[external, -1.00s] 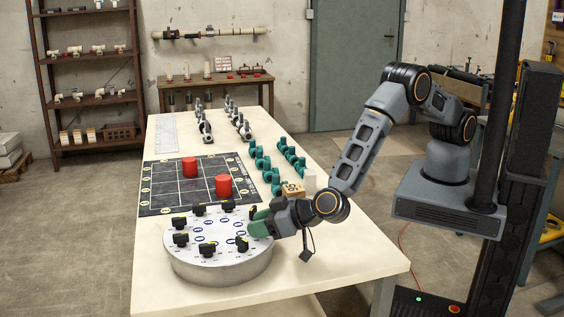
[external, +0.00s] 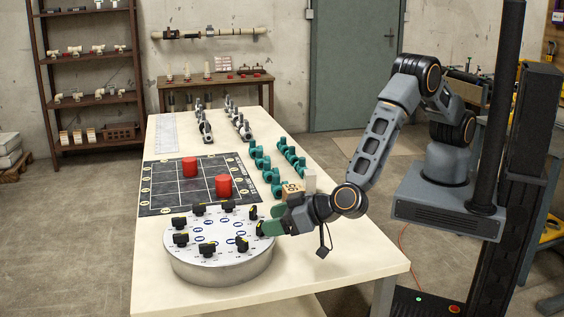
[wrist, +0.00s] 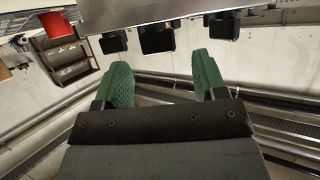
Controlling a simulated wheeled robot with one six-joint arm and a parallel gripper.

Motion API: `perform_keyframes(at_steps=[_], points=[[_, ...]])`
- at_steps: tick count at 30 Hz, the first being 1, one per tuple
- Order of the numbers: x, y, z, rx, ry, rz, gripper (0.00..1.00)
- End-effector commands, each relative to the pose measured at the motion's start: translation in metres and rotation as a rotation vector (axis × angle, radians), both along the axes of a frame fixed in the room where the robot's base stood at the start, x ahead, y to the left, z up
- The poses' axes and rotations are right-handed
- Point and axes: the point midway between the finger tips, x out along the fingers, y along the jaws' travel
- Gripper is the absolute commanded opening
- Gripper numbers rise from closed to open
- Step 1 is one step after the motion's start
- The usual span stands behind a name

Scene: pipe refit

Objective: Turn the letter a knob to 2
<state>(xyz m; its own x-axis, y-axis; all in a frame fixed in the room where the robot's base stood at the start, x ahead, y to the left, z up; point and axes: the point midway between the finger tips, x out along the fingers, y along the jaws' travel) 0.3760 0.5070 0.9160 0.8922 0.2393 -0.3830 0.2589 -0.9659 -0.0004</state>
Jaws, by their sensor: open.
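A round grey-and-white dial plate (external: 190,262) stands on the near end of the table, with several black knobs around its top. The knobs' letters are too small to read, so I cannot tell which is knob a. My gripper (external: 268,228), with green fingers, is at the plate's right edge, close to a black knob (external: 261,229). In the wrist view my gripper (wrist: 165,82) is open with nothing between its fingers. Several black knobs (wrist: 157,41) show beyond the fingertips there; one (wrist: 222,27) lies just past the right finger.
A black grid mat (external: 165,205) with two red cylinders (external: 223,186) lies behind the plate. Teal pipe clamps (external: 262,162) and a wooden block (external: 291,190) are on the table's right side. The table's near right corner (external: 350,265) is clear.

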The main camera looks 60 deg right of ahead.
Motion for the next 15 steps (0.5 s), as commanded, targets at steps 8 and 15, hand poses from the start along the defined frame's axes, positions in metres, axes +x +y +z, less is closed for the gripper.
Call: perform_keyframes(at_steps=[8, 15], points=[[-0.052, -0.013, 0.022, 0.002, -0.001, 0.004, 0.65], [-0.078, -0.020, 0.033, 0.001, -0.001, 0.002, 0.65]])
